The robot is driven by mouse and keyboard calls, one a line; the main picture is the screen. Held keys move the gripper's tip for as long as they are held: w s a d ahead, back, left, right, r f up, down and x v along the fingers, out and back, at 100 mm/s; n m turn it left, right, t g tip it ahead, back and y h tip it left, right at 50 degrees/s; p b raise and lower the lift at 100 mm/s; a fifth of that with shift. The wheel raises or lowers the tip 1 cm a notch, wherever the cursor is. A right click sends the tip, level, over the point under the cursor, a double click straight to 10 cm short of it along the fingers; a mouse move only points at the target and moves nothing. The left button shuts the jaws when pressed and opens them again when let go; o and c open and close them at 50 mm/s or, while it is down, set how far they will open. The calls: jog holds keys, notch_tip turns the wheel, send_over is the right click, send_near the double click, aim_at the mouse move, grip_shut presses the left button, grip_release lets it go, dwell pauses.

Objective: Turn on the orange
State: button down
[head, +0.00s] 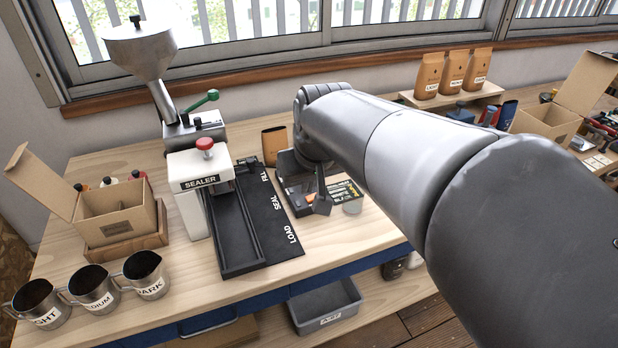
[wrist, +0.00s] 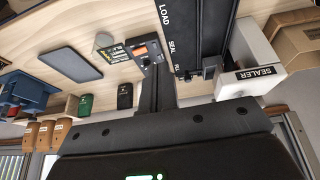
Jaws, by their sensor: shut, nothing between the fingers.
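In the wrist view a small orange rectangular part (wrist: 139,53) sits on top of a dark box-like unit (wrist: 148,62). I cannot tell whether it is a switch or a lit display. My gripper (wrist: 151,68) is shut and empty, and its dark fingers end over or beside this unit. I cannot tell whether they touch it. In the head view my gripper (head: 321,203) is low over the bench at the dark unit (head: 294,192), right of the black sealing mat.
The white sealer (head: 184,208) and black mat (head: 262,235) stand left of my gripper. Dark cards with yellow print (head: 345,191) and a small round cup (head: 352,207) lie close on its right. An open carton (head: 115,210) and steel jugs (head: 147,275) are further left.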

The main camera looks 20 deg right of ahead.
jog(key=w+d+f, duration=0.3)
jog(key=w+d, duration=0.1)
jog(key=w, duration=0.3)
jog(key=w+d+f+g, duration=0.1)
jog(key=w+d+f, duration=0.2)
jog(key=w+d, duration=0.2)
jog(key=w, duration=0.3)
jog(key=shift+d, duration=0.25)
jog(key=x, duration=0.8)
jog(key=s+x, duration=0.1)
jog(key=x, duration=0.3)
jog(key=shift+d+f, duration=0.25)
jog(key=shift+f, duration=0.85)
jog(key=shift+d, duration=0.1)
